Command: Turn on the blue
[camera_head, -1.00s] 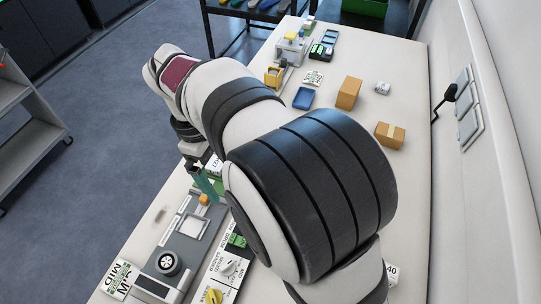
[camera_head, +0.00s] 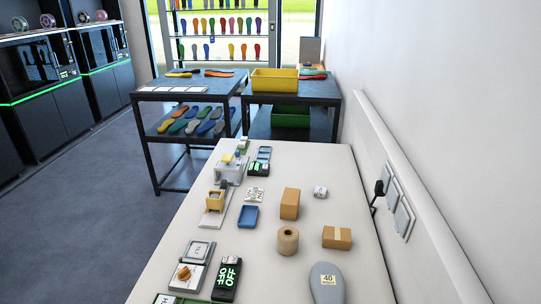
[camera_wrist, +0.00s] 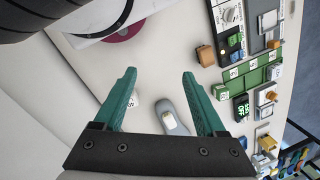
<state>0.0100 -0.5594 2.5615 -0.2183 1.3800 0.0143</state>
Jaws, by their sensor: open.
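My gripper (camera_wrist: 159,73) shows only in the wrist view. Its two green fingers are open and empty above the pale table. A grey insole (camera_wrist: 170,112) with a white label lies below and between the fingers; it also shows in the head view (camera_head: 325,285). A black switch with green lit OFF lettering (camera_head: 227,278) stands beside a box with an orange knob (camera_head: 184,273). Both show to the right of the fingers in the wrist view: the switch (camera_wrist: 241,107) and the knob (camera_wrist: 267,97). A small blue tray (camera_head: 248,216) lies further back. No thing is clearly marked as "the blue".
Cardboard boxes (camera_head: 290,203) (camera_head: 337,237) and a tape roll (camera_head: 287,241) stand on the table's right half. Small devices (camera_head: 230,168) line its left edge. A wall (camera_head: 415,130) borders the right. Dark shelves (camera_head: 190,110) stand beyond.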

